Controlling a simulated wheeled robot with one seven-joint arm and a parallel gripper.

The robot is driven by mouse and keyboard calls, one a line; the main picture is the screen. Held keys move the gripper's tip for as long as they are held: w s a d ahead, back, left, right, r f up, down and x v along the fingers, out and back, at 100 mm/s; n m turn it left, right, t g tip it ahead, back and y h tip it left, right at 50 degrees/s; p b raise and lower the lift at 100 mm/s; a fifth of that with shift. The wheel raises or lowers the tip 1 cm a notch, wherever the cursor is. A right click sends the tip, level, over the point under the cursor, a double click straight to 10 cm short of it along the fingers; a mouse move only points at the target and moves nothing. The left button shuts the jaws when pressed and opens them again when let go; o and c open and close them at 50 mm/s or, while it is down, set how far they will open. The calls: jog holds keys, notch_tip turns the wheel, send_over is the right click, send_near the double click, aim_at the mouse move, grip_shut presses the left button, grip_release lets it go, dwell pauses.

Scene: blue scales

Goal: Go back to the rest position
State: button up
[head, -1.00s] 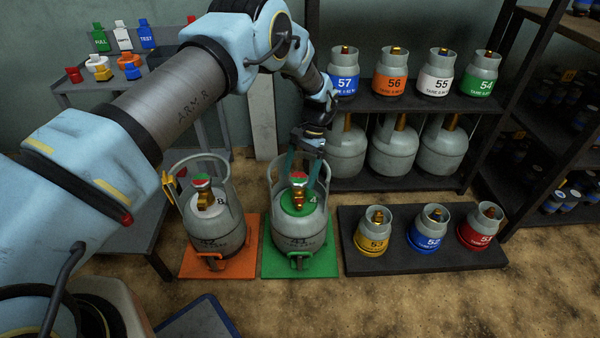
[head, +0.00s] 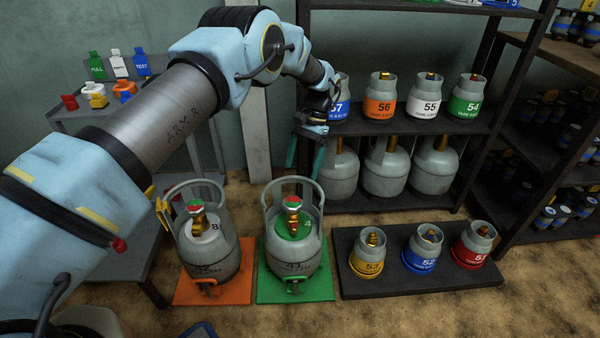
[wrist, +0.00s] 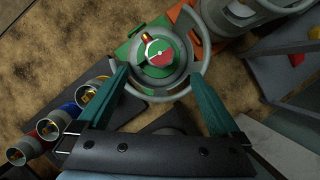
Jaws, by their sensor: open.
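My gripper (head: 305,158) is open and empty. In the head view it hangs above and behind the grey cylinder (head: 292,255) on the green mat (head: 296,291), with its teal fingers pointing down. In the wrist view the two spread fingers of my gripper (wrist: 158,92) frame the lower side of that cylinder's ring collar (wrist: 190,83), with the green disc (wrist: 157,58) and red-and-green valve top beyond the fingertips. The fingers appear apart from the cylinder.
A second cylinder (head: 207,257) stands on an orange mat (head: 215,296) to the left. Small cylinders stand on a low dark platform (head: 400,285) to the right. A shelf rack (head: 405,122) with more cylinders is behind the gripper. A grey side table (head: 90,112) stands at left.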

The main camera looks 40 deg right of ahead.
dwell(0.5)
jog(key=w+a+r+n+h, duration=0.1)
jog(key=w+a+r+n, duration=0.1)
jog(key=w+a+r, duration=0.45)
jog(key=w+a+r+n+h, duration=0.1)
jog(key=w+a+r+n, duration=0.2)
jog(key=a, duration=0.7)
jog(key=w+a+r+n+h, duration=0.1)
jog(key=w+a+r+n, duration=0.1)
jog(key=w+a+r, duration=0.5)
jog(key=s+a+n+h, duration=0.1)
jog(key=s+a+n, duration=0.2)
jog(key=a, duration=1.4)
jog(key=s+a+r+n+t, duration=0.25)
jog(key=s+a+n, duration=0.25)
jog(key=s+a, duration=0.7)
notch_tip(320, 180, up, 28)
jog(key=w+a+p, duration=0.1)
jog(key=p, duration=2.8)
jog(key=shift+w+r+h, duration=0.25)
jog(key=shift+w+h, duration=0.15)
jog(key=shift+a, duration=0.1)
